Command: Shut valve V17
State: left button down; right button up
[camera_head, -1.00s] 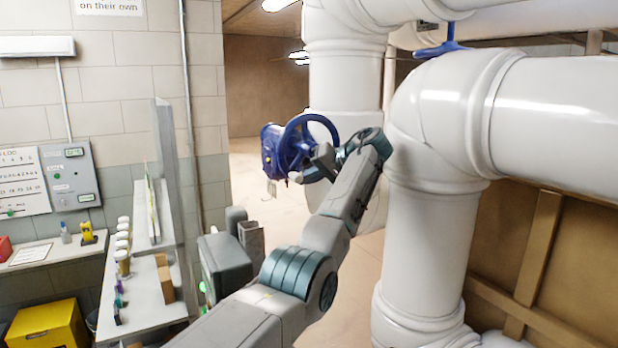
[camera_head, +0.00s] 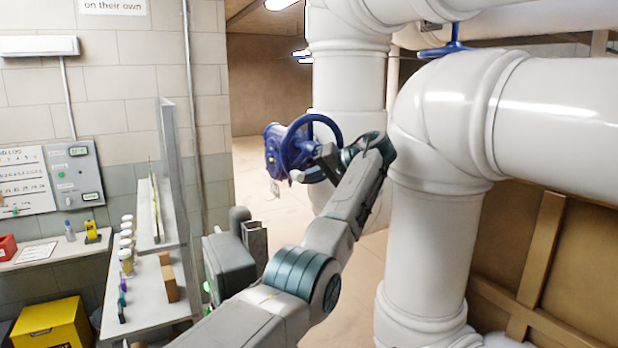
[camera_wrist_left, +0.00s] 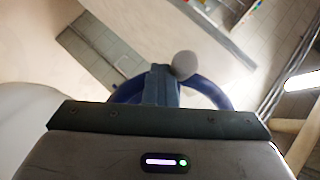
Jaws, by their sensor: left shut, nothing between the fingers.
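A blue valve with a round blue handwheel (camera_head: 311,120) stands by the white pipes in the middle of the head view; a number on it cannot be read. A small pale tag (camera_head: 274,188) hangs below its body. My left gripper (camera_head: 324,160) is at the wheel's lower right side, shut with nothing between its fingers. In the left wrist view the shut fingers (camera_wrist_left: 163,84) lie across the wheel's rim (camera_wrist_left: 205,90), beside a grey rounded knob (camera_wrist_left: 184,65). Whether they touch the knob or rim cannot be told. My right gripper is out of view.
A thick white pipe (camera_head: 432,235) stands close to the right of my left arm. A second blue handwheel (camera_head: 445,48) sits higher on the pipes. A bench (camera_head: 150,315) with small jars and a yellow bin (camera_head: 52,325) are at the left. Open floor lies behind the valve.

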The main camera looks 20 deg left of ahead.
pick_arm(q)
jog(key=shift+s+a+r+m+g+y+p, duration=0.3)
jog(key=shift+s+r+m+g+y, duration=0.1)
jog(key=shift+r+m+y, duration=0.15)
dwell(0.9)
jog(key=shift+s+a+r+m+g+y+p, duration=0.15)
jog(key=shift+m+g+y+p, duration=0.1)
jog(key=shift+m+y, duration=0.25)
jog(key=shift+s+a+r+m+g+y+p, duration=0.15)
jog(key=shift+m+y+p, duration=0.1)
jog(key=shift+y, duration=0.3)
jog(key=shift+s+r, duration=0.1)
jog(key=shift+r, duration=0.25)
dwell(1.6)
jog(key=shift+a, duration=0.1)
dwell(2.6)
